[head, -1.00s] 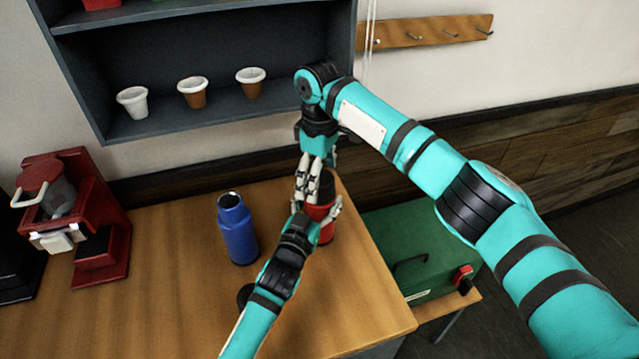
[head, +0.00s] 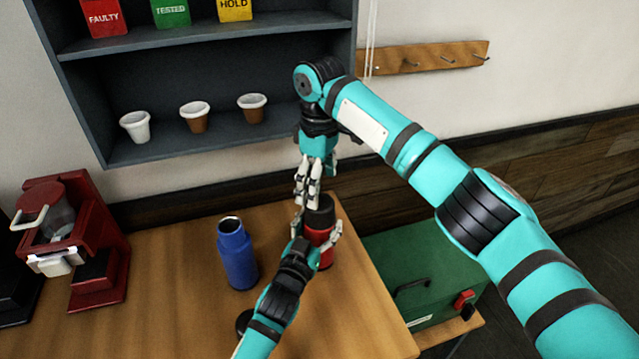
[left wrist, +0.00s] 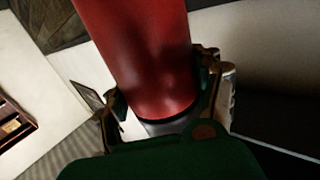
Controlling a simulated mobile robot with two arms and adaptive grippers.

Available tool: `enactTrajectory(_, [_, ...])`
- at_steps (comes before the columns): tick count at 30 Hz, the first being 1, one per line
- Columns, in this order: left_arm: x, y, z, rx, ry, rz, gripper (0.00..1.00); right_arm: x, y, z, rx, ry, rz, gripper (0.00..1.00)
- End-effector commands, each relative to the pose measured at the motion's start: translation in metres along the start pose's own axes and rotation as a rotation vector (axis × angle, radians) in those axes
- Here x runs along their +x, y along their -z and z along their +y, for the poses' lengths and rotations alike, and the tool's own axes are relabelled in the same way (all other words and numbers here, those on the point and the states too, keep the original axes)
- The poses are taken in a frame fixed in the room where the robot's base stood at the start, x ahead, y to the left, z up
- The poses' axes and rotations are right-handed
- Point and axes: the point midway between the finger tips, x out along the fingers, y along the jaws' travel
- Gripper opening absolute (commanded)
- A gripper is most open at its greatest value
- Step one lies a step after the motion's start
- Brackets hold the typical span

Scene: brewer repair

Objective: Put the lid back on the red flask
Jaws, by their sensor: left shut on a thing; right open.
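The red flask (head: 326,245) stands on the wooden table near its right back edge. A black lid (head: 320,211) sits on its top; whether it is fully seated I cannot tell. My left gripper (head: 318,240) is shut on the flask's body, with fingers on both sides. The flask's red body (left wrist: 140,55) also shows in the left wrist view between the fingers (left wrist: 165,115). My right gripper (head: 304,199) is open, pointing down just above and slightly left of the lid, and looks empty.
An open blue flask (head: 237,258) stands left of the red one. A dark round thing (head: 243,320) is partly hidden by my left arm. A red brewer (head: 75,240) stands at left. A shelf (head: 215,150) with cups is behind; a green box (head: 420,275) is at right.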

Motion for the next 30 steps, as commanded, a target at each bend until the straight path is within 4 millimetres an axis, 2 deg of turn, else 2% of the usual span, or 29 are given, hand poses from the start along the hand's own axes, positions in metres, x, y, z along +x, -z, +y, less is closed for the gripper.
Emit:
enactTrajectory(5, [0.0,0.001,0.0,0.0,0.0,0.002,0.0,0.018,0.0,0.0,0.0,0.001,-0.002,0.84])
enactTrajectory(12, [0.0,0.001,0.0,0.0,0.0,0.002,0.0,0.055,-0.001,0.0,0.001,0.002,-0.002,0.84])
enactTrajectory(16, [0.0,0.001,0.0,0.0,0.0,0.002,0.0,0.07,-0.001,0.0,0.001,0.001,-0.002,0.84])
enactTrajectory(21, [0.0,0.001,0.0,0.0,0.0,0.002,0.0,0.079,0.0,0.0,0.001,0.0,0.0,0.84])
enactTrajectory(29, [0.0,0.001,0.0,0.0,0.0,0.002,0.0,0.08,0.0,0.0,0.0,0.0,0.0,0.84])
enactTrajectory(30, [0.0,0.001,0.0,0.0,0.0,0.002,0.0,0.08,0.0,0.0,0.0,0.0,0.0,0.81])
